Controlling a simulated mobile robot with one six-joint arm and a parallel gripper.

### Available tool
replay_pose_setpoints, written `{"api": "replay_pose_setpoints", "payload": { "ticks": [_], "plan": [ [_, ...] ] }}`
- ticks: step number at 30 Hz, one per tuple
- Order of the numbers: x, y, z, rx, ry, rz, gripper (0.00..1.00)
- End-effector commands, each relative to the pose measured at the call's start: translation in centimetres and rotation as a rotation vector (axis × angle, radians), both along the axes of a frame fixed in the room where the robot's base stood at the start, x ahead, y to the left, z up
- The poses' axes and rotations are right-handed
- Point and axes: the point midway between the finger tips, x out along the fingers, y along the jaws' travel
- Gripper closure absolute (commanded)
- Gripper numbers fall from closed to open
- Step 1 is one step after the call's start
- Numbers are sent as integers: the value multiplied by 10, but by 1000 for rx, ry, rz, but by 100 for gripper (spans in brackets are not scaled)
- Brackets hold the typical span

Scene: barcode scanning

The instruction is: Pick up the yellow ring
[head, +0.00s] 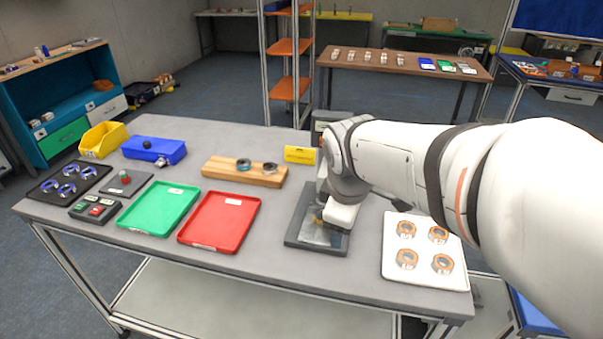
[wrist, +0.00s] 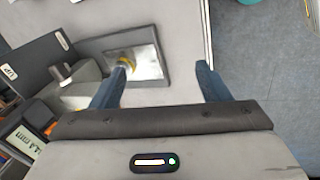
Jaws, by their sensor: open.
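The yellow ring (wrist: 128,64) sits on the shiny plate (wrist: 147,62) of a dark-framed pad in the wrist view, partly hidden behind my left finger. In the head view, a small yellow patch on the same pad (head: 300,238) is mostly covered by my arm's end. My gripper (wrist: 161,80) is open and empty, with its two dark blue fingers wide apart. The ring lies close to the left fingertip in the picture, not centred between the fingers. I cannot tell how high the gripper is above the plate.
A white tray (head: 425,281) with several orange-edged rings lies right of the pad. A red tray (head: 219,222), a green tray (head: 158,211) and a wooden block (head: 222,172) with two rings lie left. A yellow sign (head: 299,155) stands behind. Bare table separates the red tray and pad.

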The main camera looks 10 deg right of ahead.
Motion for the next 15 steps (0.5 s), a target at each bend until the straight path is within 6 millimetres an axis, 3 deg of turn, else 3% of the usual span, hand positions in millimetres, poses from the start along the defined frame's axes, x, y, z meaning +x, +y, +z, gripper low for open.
{"api": "replay_pose_setpoints", "payload": {
  "ticks": [1,9,15],
  "plan": [
    [12,1,-10,-44,13,114,30],
    [74,8,-36,-290,90,752,30],
    [112,15,-55,-447,154,1157,30]
  ]
}}
